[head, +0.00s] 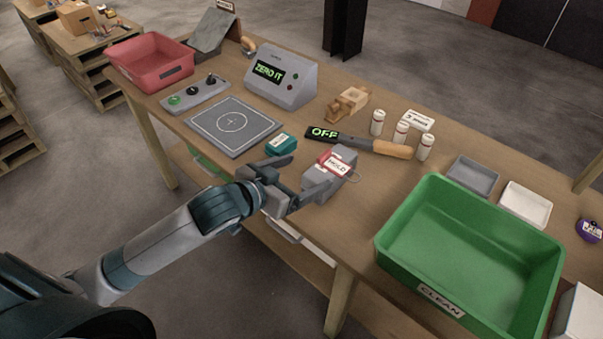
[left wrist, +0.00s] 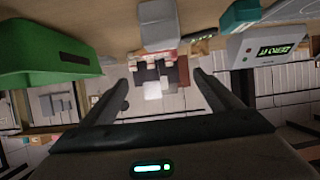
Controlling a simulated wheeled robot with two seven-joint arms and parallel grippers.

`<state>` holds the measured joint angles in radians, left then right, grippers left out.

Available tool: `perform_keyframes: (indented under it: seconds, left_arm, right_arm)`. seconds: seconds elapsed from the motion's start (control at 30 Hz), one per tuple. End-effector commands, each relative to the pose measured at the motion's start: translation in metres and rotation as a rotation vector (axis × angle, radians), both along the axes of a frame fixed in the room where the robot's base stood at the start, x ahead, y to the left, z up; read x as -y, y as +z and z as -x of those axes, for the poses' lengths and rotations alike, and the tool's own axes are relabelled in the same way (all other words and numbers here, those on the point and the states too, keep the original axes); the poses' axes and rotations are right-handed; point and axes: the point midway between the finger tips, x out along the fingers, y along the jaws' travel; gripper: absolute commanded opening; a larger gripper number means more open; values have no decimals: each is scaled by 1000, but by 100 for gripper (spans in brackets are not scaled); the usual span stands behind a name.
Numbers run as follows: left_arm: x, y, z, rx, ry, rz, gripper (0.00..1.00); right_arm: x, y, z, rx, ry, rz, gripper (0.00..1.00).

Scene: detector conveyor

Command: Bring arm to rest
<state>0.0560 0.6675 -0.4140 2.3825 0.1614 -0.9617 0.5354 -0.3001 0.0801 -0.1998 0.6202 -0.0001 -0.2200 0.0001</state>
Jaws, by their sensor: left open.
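My left gripper (head: 296,176) is open and hangs over the front part of the workbench, with its jaws pointing toward a grey block with a red and white "HOLD" label (head: 337,165). In the left wrist view my two fingers (left wrist: 156,93) are spread with a gap between them. The grey block (left wrist: 158,27) shows beyond the fingertips there. I see nothing gripped between the fingers. Whether a finger touches the block I cannot tell. My right gripper is in neither view.
The green "CLEAN" bin (head: 385,237) stands right of my gripper. A teal box (head: 281,144), a handheld wand reading "OFF" (head: 390,148) and a square plate (head: 232,126) lie nearby. A "ZERO IT" display unit (head: 290,88) and a red bin (head: 150,62) stand farther back.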

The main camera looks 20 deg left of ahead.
Motion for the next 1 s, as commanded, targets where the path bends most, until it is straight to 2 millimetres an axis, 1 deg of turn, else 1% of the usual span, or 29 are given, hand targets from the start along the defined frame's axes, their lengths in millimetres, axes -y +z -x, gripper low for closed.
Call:
perform_keyframes:
  seconds: [0.43, 0.57, 0.67, 0.77, 0.87, 0.9, 0.97, 1.0]
  left_arm:
    - [0, -1, 0, -1, 0, 0, 84]
    - [0, -8, 5, -18, 9, -5, 84]
    - [0, -24, 15, -54, 25, -18, 84]
    - [-1, -48, 33, -115, 51, -38, 84]
    - [-3, -79, 61, -202, 84, -71, 84]
    - [-5, -93, 75, -245, 99, -86, 84]
    - [-8, -114, 98, -313, 120, -111, 84]
    - [-10, -128, 115, -363, 132, -126, 84]
  right_arm:
    - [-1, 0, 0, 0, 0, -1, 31]
    - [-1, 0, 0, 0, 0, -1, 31]
    - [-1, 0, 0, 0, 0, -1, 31]
    - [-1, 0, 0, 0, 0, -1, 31]
    - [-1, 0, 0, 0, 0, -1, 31]
    - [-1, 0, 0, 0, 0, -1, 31]
    - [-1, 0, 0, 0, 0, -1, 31]
    - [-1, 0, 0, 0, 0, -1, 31]
